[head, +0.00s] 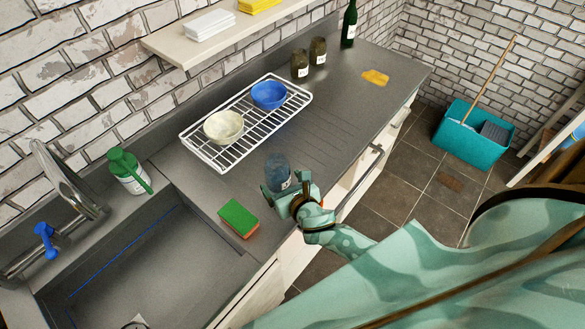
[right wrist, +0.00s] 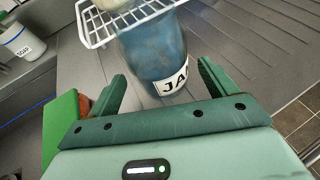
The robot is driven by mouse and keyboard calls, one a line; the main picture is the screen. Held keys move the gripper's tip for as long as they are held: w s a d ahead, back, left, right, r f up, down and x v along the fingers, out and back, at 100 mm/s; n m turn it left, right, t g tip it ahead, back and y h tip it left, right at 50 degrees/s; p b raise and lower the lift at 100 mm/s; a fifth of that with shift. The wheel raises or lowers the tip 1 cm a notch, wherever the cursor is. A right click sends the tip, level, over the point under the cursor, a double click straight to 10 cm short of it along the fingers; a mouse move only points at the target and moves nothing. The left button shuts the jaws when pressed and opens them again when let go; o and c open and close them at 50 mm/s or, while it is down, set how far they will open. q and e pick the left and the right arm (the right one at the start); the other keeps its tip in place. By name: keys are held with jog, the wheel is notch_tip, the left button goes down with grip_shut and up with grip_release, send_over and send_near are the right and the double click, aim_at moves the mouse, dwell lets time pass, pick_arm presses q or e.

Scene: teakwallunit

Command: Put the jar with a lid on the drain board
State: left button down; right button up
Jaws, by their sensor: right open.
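A blue-grey jar (head: 278,172) stands on the counter in front of the wire rack. It also shows in the right wrist view (right wrist: 152,52), with a white label that reads "JA" in part; its top is cut off or blurred there, so I cannot make out the lid. My right gripper (head: 300,192) is open just in front of the jar. In the right wrist view its fingers (right wrist: 162,76) point at the jar, one to each side of its lower part. The grooved drain board (head: 325,143) is the ribbed counter area right of the rack, and it is bare. My left gripper is out of view.
A white wire rack (head: 190,136) holds a cream bowl (head: 223,126) and a blue bowl (head: 268,95). A green sponge (head: 238,218) lies left of my right gripper. A soap bottle (head: 128,172) stands by the sink (head: 150,265). Two dark jars (head: 299,64) (head: 318,51) and a bottle (head: 349,25) stand at the back.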

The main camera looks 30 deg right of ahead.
jog(key=p+v, duration=0.1)
jog(key=v, duration=0.7)
jog(key=shift+s+r, duration=0.1)
jog(key=shift+s, duration=0.1)
